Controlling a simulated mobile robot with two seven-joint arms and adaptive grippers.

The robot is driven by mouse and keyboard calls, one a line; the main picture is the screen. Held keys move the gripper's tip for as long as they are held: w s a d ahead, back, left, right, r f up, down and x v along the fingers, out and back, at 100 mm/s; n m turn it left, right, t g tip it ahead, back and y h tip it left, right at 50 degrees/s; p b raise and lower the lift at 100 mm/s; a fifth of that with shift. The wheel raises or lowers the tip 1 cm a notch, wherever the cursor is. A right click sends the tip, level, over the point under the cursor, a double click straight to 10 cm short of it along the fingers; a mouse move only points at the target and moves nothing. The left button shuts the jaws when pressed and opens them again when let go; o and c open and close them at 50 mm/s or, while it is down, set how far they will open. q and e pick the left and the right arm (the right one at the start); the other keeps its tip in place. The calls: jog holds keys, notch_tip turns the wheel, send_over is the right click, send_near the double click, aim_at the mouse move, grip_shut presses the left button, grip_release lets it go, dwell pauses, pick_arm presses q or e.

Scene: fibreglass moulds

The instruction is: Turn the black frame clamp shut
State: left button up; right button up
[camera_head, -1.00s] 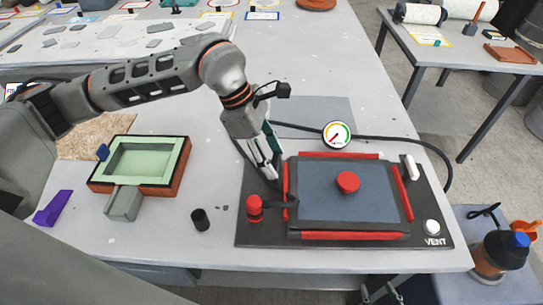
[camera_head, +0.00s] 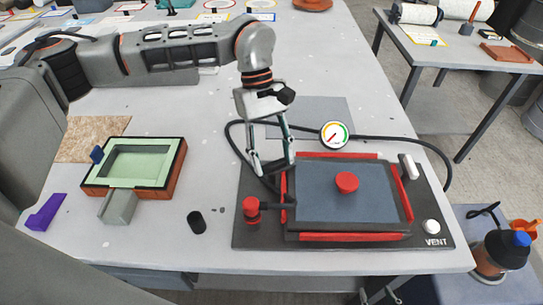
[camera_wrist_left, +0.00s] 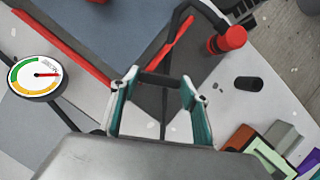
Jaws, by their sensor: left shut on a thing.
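The black frame clamp shows as a dark bar (camera_wrist_left: 158,80) between my left fingertips in the left wrist view, near the back left corner of the framed panel (camera_head: 325,190). My left gripper (camera_head: 273,168) reaches down to that corner from above. Its fingers, also in the left wrist view (camera_wrist_left: 160,84), stand on either side of the bar and are shut on it. In the head view the fingers largely hide the clamp, so its exact angle is unclear. My right gripper is not in view.
A red-capped post (camera_head: 252,208) stands close to the gripper, left of the panel. A gauge (camera_head: 334,134) and black hose lie behind. A white handle (camera_head: 407,168) is at the right. A black cylinder (camera_head: 196,222) and green-lined mould (camera_head: 140,160) stand left.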

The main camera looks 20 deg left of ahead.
pick_arm(q)
jog(key=m+y, duration=0.1)
jog(key=m, duration=0.4)
jog(key=shift+d+g+y, duration=0.2)
jog(key=shift+g+y, duration=0.2)
jog(key=shift+s+m, duration=0.1)
jog(key=shift+m, duration=0.2)
jog(key=o, duration=1.1)
jog(key=v, duration=1.2)
jog(key=shift+d, duration=0.1)
